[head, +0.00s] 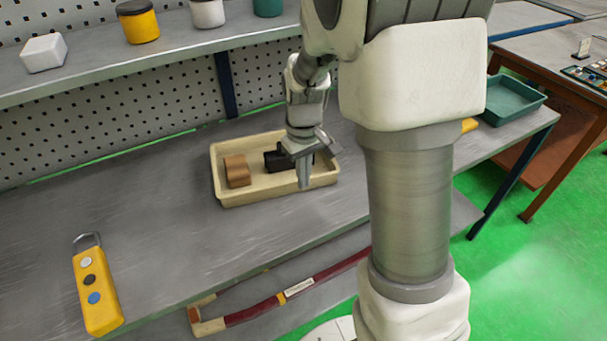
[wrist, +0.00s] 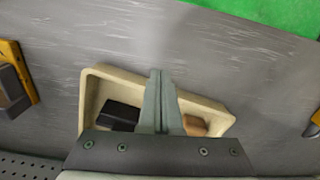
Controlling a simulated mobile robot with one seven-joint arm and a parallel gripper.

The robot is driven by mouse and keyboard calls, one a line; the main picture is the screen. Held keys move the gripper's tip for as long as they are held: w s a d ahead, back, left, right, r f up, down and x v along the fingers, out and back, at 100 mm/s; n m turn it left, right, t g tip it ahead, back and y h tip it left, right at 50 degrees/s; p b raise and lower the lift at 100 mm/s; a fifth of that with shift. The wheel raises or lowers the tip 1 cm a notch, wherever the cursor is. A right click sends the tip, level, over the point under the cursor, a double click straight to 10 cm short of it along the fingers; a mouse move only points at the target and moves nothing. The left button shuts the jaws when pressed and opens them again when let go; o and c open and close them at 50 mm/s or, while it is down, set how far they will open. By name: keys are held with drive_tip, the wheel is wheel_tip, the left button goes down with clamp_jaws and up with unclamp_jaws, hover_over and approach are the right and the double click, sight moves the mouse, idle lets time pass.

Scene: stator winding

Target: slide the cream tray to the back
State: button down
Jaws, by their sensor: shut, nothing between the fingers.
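The cream tray (head: 219,178) sits on the grey workbench and holds a brown block (head: 237,171) on its left and a black block (head: 273,160) near its middle. The wrist view shows the tray (wrist: 88,95) with the black block (wrist: 119,116) and part of the brown block (wrist: 194,126). My gripper (head: 304,186) is shut and empty, pointing down at the tray's front side. In the wrist view its fingertips (wrist: 157,75) overlap the front rim. I cannot tell whether they touch the tray. My gripper hides part of the tray and black block.
A pegboard (head: 150,125) stands behind the bench. A shelf (head: 170,60) above holds a white block (head: 43,53) and several jars. A yellow control pendant (head: 97,290) lies at front left. A green tray (head: 513,102) is at the right. Bench left of the cream tray is clear.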

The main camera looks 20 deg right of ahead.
sight(262, 158)
wheel_tip(262, 158, down, 8)
drive_tip(key=shift+r+b, duration=0.1)
drive_tip(key=shift+b, duration=0.4)
drive_tip(key=shift+w+a+r, duration=0.15)
drive_tip(key=shift+w+a, duration=0.05)
drive_tip(key=shift+w, duration=0.45)
drive_tip(key=shift+w+a+r, duration=0.1)
drive_tip(key=shift+w+a, duration=0.05)
drive_tip(key=shift+w, duration=0.45)
drive_tip(key=shift+w+a, duration=0.2)
drive_tip(key=shift+w, duration=0.5)
drive_tip(key=w+a+p, duration=0.1)
drive_tip(key=w, duration=0.4)
drive_tip(key=w+a+p, duration=0.1)
drive_tip(key=w+a, duration=0.1)
drive_tip(key=w, duration=0.4)
drive_tip(key=w+a+p, duration=0.1)
drive_tip(key=w+a, duration=0.1)
drive_tip(key=w, duration=0.4)
drive_tip(key=shift+s, duration=0.15)
